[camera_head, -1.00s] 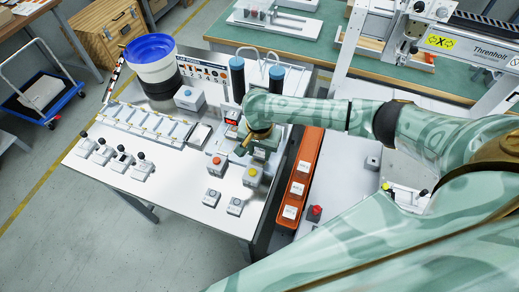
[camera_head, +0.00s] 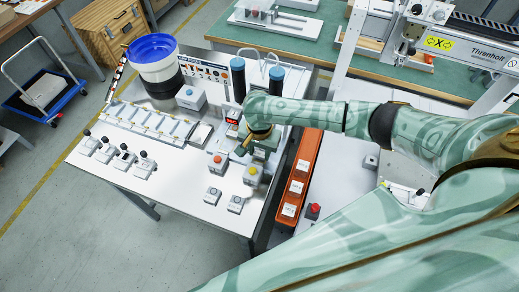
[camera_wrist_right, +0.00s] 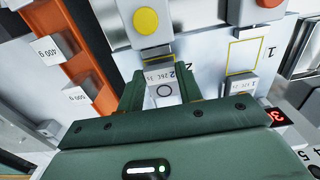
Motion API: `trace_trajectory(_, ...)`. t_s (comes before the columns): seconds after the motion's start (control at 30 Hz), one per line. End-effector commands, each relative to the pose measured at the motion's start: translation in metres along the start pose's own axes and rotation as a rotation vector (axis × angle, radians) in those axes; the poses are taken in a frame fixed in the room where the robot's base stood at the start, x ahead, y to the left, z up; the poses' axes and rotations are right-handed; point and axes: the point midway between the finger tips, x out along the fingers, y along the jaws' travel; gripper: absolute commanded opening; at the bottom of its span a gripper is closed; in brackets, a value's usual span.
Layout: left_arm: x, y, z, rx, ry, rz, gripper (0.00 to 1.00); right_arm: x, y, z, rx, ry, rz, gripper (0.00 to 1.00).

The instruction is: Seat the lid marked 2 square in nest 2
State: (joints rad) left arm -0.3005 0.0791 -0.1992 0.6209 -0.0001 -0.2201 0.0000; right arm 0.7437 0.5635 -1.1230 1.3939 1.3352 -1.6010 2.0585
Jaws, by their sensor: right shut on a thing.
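My right gripper (camera_head: 258,138) is over the white worktable, beside the red-lit display box, and its arm hides much of the spot. The printed 2 and a strip of yellow outline of nest 2 (camera_wrist_right: 157,54) show right by the piece. Whether the piece is fully down or square there cannot be told. My left gripper is not in view.
Nest 1 (camera_wrist_right: 243,56) is a bare yellow-outlined square beside a grey labelled block (camera_wrist_right: 240,88). A yellow button box (camera_wrist_right: 146,22) and a red button box (camera_wrist_right: 262,8) stand close by. Dark blue-topped cylinders (camera_head: 238,80) stand behind the gripper.

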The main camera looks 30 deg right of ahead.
Motion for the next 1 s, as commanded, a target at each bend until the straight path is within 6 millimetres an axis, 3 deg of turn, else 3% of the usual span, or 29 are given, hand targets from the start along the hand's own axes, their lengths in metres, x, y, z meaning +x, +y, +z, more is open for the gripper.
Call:
trace_trajectory(0.6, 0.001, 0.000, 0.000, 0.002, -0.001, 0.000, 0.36, 0.012, 0.000, 0.000, 0.000, 0.000, 0.000, 0.14)
trace_trajectory(0.63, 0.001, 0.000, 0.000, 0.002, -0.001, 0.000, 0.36, 0.013, 0.000, 0.000, 0.000, 0.000, 0.000, 0.38)
trace_trajectory(0.7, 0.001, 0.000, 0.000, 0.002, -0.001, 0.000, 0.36, 0.012, 0.000, 0.000, 0.000, 0.000, -0.001, 0.58)
trace_trajectory(1.0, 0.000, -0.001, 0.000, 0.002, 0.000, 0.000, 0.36, 0.011, 0.000, 0.000, 0.000, 0.000, 0.000, 0.61)
